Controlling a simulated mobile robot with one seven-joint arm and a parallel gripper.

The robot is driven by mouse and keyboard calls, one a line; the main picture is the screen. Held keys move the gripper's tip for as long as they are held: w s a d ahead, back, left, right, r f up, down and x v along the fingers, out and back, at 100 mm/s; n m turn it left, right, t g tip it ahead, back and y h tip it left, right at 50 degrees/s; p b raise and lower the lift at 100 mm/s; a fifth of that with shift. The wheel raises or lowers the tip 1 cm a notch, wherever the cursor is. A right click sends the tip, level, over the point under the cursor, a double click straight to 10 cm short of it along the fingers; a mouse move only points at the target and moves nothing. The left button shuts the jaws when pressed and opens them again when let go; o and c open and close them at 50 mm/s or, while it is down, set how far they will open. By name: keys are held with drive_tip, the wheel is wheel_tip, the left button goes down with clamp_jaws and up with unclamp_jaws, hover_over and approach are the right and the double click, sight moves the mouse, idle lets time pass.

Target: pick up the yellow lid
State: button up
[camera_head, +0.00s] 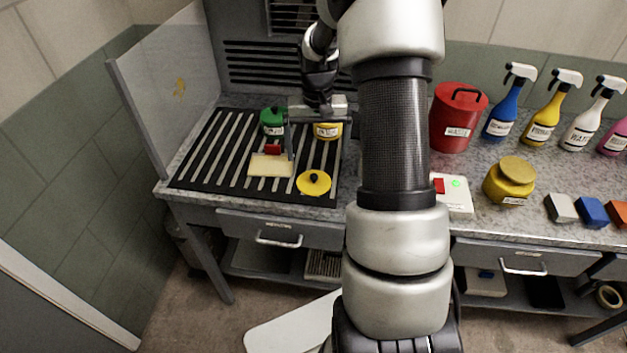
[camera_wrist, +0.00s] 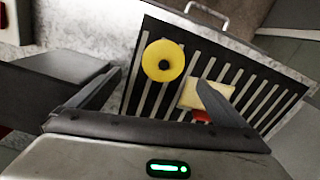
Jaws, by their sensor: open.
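The yellow lid (camera_head: 314,183) is a round disc with a dark knob, lying on the slatted black mat near its front right corner. It also shows in the wrist view (camera_wrist: 163,60), left of the middle. My gripper (camera_head: 305,150) is open and empty above the mat, behind the lid in the head view. In the wrist view its two fingers (camera_wrist: 165,95) stand apart, with the lid beyond them. A yellow pot (camera_head: 328,131) stands behind the lid, partly hidden by my gripper.
A cream block (camera_head: 271,165) lies left of the lid, with a red piece (camera_head: 272,149) and a green-topped jar (camera_head: 271,122) behind it. A clear panel (camera_head: 170,85) borders the left side. A red canister (camera_head: 457,118), spray bottles (camera_head: 506,103) and a yellow jar (camera_head: 509,181) stand right.

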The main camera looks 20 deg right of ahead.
sight(314, 176)
wheel_tip(314, 176, down, 3)
drive_tip(key=shift+f, duration=0.1)
drive_tip(key=shift+s+a+f+p, duration=0.1)
drive_tip(key=shift+a+f+p, duration=0.15)
drive_tip(key=shift+f, duration=1.05)
drive_tip(key=shift+s+a+f+p, duration=0.15)
drive_tip(key=shift+a+f, duration=0.1)
drive_tip(key=shift+f, duration=1.05)
drive_tip(key=shift+w, duration=0.1)
drive_tip(key=c, duration=1.1)
